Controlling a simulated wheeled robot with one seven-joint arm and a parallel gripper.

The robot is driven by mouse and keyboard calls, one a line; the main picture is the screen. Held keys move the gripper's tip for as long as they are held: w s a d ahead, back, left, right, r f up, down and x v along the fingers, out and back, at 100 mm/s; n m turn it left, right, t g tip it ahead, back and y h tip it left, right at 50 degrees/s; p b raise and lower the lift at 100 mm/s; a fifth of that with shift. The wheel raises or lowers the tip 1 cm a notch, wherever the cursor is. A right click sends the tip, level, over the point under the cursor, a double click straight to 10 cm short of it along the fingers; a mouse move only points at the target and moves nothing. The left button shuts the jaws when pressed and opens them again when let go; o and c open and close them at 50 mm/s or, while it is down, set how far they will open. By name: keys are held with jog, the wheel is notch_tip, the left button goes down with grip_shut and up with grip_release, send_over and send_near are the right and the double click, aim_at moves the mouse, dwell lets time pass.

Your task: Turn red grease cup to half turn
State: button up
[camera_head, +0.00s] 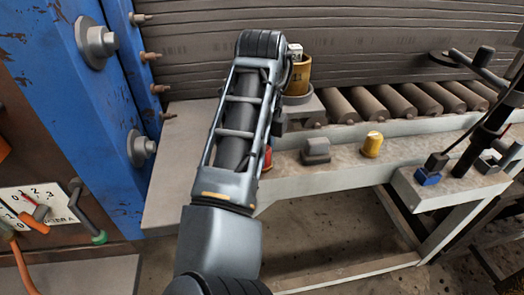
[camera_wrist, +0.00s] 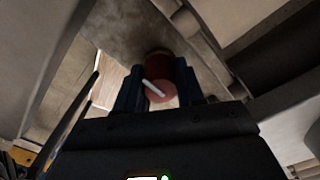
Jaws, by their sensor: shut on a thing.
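The red grease cup (camera_head: 267,158) sits on the pale bench rail in the head view, mostly hidden behind my arm. In the wrist view the red grease cup (camera_wrist: 165,94) shows a pinkish round face with a white pointer line slanting from upper left to lower right. A darker red part lies beyond that face. My gripper (camera_wrist: 162,88) has its two dark fingers on either side of the cup and is shut on it. In the head view my gripper is hidden behind the arm.
A grey knob (camera_head: 315,150) and a yellow cup (camera_head: 372,144) stand on the same rail to the right. Rollers (camera_head: 390,102) run behind them. A blue machine frame (camera_head: 85,110) stands at left, with a numbered dial plate (camera_head: 40,208). A black jointed stand (camera_head: 490,120) is at right.

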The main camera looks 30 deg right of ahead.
jog(key=o, duration=0.8)
jog(key=shift+c, duration=0.2)
jog(key=shift+r, duration=0.1)
notch_tip(320, 180, up, 8)
jog(key=shift+f, duration=0.2)
